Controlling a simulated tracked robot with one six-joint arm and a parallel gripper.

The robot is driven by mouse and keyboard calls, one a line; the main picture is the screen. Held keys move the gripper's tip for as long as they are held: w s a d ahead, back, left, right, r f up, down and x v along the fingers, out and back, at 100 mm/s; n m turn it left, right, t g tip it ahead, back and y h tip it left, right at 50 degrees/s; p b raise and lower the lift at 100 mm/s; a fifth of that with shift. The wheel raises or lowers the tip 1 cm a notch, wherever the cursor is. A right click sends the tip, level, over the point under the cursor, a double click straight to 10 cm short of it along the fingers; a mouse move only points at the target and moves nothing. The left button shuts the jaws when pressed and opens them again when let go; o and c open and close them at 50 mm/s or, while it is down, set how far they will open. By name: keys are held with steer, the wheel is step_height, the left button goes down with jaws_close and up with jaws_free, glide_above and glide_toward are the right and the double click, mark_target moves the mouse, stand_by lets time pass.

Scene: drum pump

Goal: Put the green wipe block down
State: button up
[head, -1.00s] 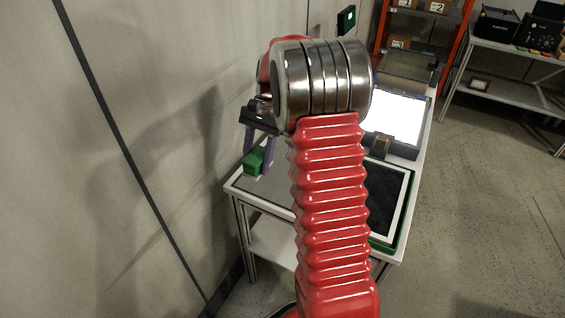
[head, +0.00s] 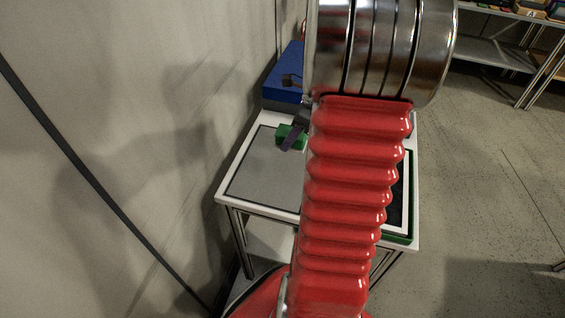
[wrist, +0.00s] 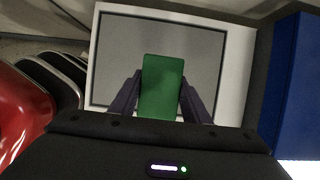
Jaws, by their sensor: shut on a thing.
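The green wipe block (head: 290,134) is between the fingers of my gripper (head: 293,141), over the far part of a grey mat (head: 258,180) on a white table. In the wrist view my gripper (wrist: 160,98) is shut on the green block (wrist: 162,75), one dark purple finger on each side. The grey mat (wrist: 205,50) lies behind the block in that view. I cannot tell whether the block touches the mat. My red arm hides part of the table in the head view.
A blue box (head: 285,88) stands at the table's back; it shows at the right in the wrist view (wrist: 295,90). A dark panel in a white and green frame (head: 408,225) lies at the table's right. The wall is close on the left. The mat's front is clear.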

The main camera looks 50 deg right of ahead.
steer(key=shift+w, duration=0.1)
steer(key=shift+f, duration=3.15)
steer(key=shift+f, duration=0.1)
steer(key=shift+f, duration=1.75)
steer(key=o, duration=0.9)
steer(key=shift+f, duration=0.1)
